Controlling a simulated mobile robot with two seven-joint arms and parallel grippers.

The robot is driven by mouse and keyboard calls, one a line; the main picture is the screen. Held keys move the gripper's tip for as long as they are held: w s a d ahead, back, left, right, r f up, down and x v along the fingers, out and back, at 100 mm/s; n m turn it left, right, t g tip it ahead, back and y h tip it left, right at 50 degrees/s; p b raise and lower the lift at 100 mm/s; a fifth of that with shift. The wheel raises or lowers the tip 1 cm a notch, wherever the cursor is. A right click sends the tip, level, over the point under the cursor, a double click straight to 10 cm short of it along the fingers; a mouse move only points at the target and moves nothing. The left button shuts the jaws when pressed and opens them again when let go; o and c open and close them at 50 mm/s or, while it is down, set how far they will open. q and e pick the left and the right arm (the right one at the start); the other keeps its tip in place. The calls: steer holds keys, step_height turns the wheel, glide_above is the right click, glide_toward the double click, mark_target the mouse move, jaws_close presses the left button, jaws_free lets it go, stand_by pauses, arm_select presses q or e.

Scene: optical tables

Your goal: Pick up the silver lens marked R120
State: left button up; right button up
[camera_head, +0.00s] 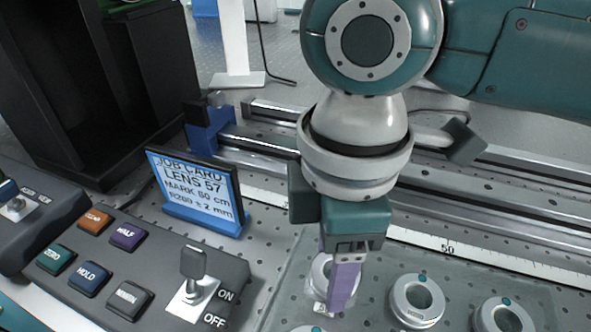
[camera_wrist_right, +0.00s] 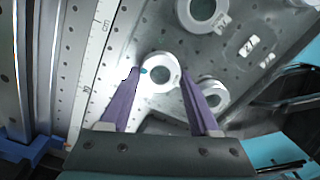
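Several silver ring-shaped lenses with teal dots stand on a grey plate. One lens (camera_head: 318,272) is partly hidden behind the purple fingers of my right gripper (camera_head: 338,290) in the head view. In the right wrist view this lens (camera_wrist_right: 160,73) lies between the two fingertips of the right gripper (camera_wrist_right: 160,76), which are apart, one on each side. Contact with the ring cannot be made out. Two more lenses (camera_head: 417,300) (camera_head: 503,316) stand to the right. I cannot read R120 on any lens. My left gripper is not in view.
A blue job card stand (camera_head: 200,190) reads LENS 57, MARK 50 cm. A control box (camera_head: 125,265) with coloured buttons and a switch is at the left. A metal rail (camera_head: 500,205) with a scale (camera_head: 480,255) runs behind the lenses. A black cabinet (camera_head: 100,80) stands back left.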

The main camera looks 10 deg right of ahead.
steer(key=c, duration=0.9)
steer(key=shift+o, duration=0.2)
steer(key=shift+r, duration=0.1)
